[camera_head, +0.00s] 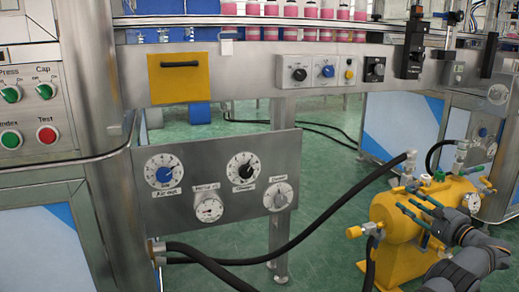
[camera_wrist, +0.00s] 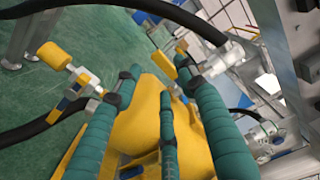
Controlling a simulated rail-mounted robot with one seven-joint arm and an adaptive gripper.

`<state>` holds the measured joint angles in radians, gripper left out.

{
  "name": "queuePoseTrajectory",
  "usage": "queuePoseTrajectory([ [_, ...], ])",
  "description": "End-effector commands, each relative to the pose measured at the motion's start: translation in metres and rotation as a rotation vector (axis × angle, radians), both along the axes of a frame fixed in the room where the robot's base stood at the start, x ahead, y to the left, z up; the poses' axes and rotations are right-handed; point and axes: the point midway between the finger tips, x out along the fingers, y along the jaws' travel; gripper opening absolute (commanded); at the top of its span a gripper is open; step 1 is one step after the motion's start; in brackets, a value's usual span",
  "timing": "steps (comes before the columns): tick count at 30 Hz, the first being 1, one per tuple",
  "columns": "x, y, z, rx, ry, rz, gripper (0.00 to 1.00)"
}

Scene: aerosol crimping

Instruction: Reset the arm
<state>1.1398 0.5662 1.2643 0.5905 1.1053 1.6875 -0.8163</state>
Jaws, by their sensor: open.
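My gripper (camera_head: 418,205) has several teal fingers and is at the lower right of the head view, in front of the yellow tank (camera_head: 391,250). In the wrist view my gripper (camera_wrist: 158,80) has its fingers spread, with the yellow tank (camera_wrist: 140,125) behind and between them. It is open, and I see nothing held in it. The fingers hide part of the tank. Whether a finger touches the tank or its fittings I cannot tell.
The tank carries a yellow-knobbed valve (camera_head: 364,231), a gauge (camera_head: 471,202) and black hoses (camera_head: 335,220). A grey dial panel (camera_head: 225,190) stands to the left. Above is a conveyor with pink bottles (camera_head: 310,12).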

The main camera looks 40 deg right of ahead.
Motion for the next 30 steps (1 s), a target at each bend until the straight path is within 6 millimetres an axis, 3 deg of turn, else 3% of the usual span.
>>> queuePoseTrajectory([
  [6,0.03,-0.01,0.0,0.0,-0.001,0.0,0.41],
  [14,0.047,-0.008,0.003,0.02,-0.008,0.011,0.41],
  [24,0.048,-0.007,0.002,0.023,-0.008,0.012,0.41],
  [30,0.031,-0.011,0.0,0.0,-0.001,-0.002,0.41],
])
